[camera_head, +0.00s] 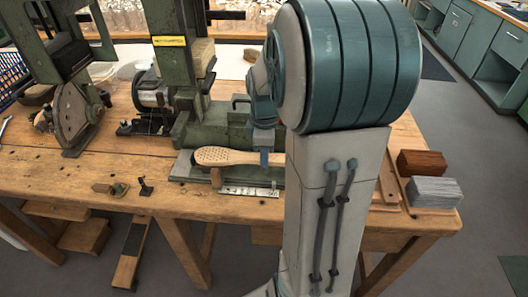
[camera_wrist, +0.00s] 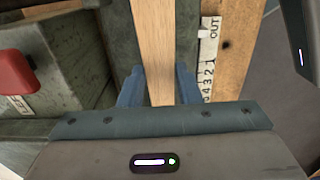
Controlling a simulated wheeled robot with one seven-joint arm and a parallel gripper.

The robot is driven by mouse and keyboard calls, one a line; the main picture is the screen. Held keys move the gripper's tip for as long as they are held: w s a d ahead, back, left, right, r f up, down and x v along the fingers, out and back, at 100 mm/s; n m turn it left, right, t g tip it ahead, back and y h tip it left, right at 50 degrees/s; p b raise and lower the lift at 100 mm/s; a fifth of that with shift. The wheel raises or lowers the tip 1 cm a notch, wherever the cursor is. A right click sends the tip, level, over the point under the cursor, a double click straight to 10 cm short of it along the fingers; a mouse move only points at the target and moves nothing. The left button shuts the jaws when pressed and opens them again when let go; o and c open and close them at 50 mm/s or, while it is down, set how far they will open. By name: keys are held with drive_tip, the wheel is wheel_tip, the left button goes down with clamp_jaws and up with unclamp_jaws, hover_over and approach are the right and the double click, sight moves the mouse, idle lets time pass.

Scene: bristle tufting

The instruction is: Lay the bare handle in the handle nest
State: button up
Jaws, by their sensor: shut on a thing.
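The bare handle (camera_head: 228,157) is a pale wooden paddle with rows of small holes in its rounded left end. It lies level across the front of the green machine (camera_head: 222,128). My gripper (camera_head: 265,158) is shut on its narrow right part, partly hidden behind my arm. In the wrist view the handle's plain wood (camera_wrist: 156,45) runs between the two blue fingers of my gripper (camera_wrist: 158,88). I cannot make out the handle nest for sure, nor whether the handle touches a support.
A white scale strip (camera_head: 250,191) marked OUT lies along the machine's front edge. A red knob (camera_wrist: 14,75) sits left in the wrist view. Brown (camera_head: 421,162) and grey (camera_head: 434,192) blocks are at the bench's right. Small fixtures (camera_head: 112,189) stand left; bench front is mostly clear.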

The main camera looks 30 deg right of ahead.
drive_tip(key=shift+f+b, duration=0.3)
drive_tip(key=shift+f, duration=0.15)
drive_tip(key=o, duration=1.5)
drive_tip(key=shift+r+p, duration=3)
drive_tip(key=shift+r, duration=0.55)
